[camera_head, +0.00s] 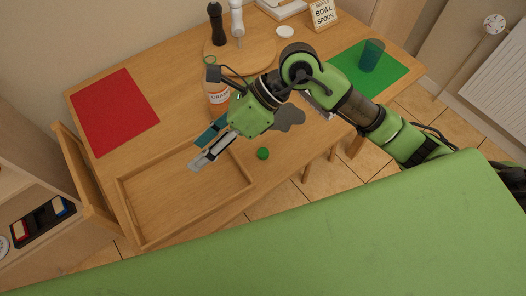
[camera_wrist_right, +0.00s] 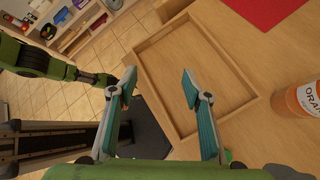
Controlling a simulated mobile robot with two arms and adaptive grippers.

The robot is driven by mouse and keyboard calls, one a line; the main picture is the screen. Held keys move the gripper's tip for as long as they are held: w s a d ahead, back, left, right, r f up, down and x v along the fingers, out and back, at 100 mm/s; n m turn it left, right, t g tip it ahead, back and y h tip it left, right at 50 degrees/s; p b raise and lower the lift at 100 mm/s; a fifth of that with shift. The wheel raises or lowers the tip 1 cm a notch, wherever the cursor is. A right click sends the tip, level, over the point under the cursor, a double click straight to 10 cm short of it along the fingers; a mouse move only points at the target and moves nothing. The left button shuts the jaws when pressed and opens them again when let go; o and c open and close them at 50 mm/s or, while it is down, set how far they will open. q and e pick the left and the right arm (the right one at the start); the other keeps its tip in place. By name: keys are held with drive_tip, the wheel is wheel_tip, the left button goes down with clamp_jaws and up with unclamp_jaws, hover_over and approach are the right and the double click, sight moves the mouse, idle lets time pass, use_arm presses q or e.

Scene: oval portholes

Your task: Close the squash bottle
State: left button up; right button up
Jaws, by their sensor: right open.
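The squash bottle (camera_head: 218,97), orange with a white label, stands on the table behind my right gripper's body, which hides part of it. It also shows at the right edge of the right wrist view (camera_wrist_right: 302,98), cut off, its top out of sight. A small round green thing (camera_head: 263,153), seemingly the cap, lies on the table near its front edge, right of the wooden tray. My right gripper (camera_head: 196,154) is open and empty above the tray's back part, apart from bottle and cap. In the right wrist view its fingers (camera_wrist_right: 158,76) are spread wide.
The shallow wooden tray (camera_head: 123,200) is empty. A red mat (camera_head: 113,112) lies at left, a green mat (camera_head: 395,70) with a blue cup (camera_head: 371,55) at right. A round board (camera_head: 262,60) holds two mills. A dark grey patch (camera_head: 290,117) lies mid-table.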

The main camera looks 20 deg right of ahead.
drive_tip(key=w+d+f+h, duration=0.1)
drive_tip(key=d+h, duration=0.2)
drive_tip(key=d, duration=0.2)
drive_tip(key=w+d+f+h, duration=0.2)
drive_tip(key=d, duration=0.4)
drive_tip(key=w+d+f+t+h, duration=0.1)
drive_tip(key=w+d+f+h, duration=0.1)
drive_tip(key=d, duration=0.4)
drive_tip(key=shift+f+h, duration=0.25)
drive_tip(key=shift+h, duration=0.55)
drive_tip(key=p, duration=0.1)
hover_over(264, 152)
drive_tip(key=f, duration=0.8)
drive_tip(key=shift+s+d+f, duration=0.25)
drive_tip(key=shift+s+d, duration=0.05)
drive_tip(key=shift+s, duration=0.05)
drive_tip(key=shift+f, duration=0.1)
drive_tip(key=f, duration=0.1)
drive_tip(key=f+p, duration=0.1)
drive_tip(key=f, duration=0.2)
drive_tip(key=shift+w+a+f+p, duration=0.2)
drive_tip(key=shift+a+p, duration=0.1)
drive_tip(key=shift+p, duration=0.1)
drive_tip(key=shift+w+f, duration=0.1)
drive_tip(key=shift+f, duration=0.2)
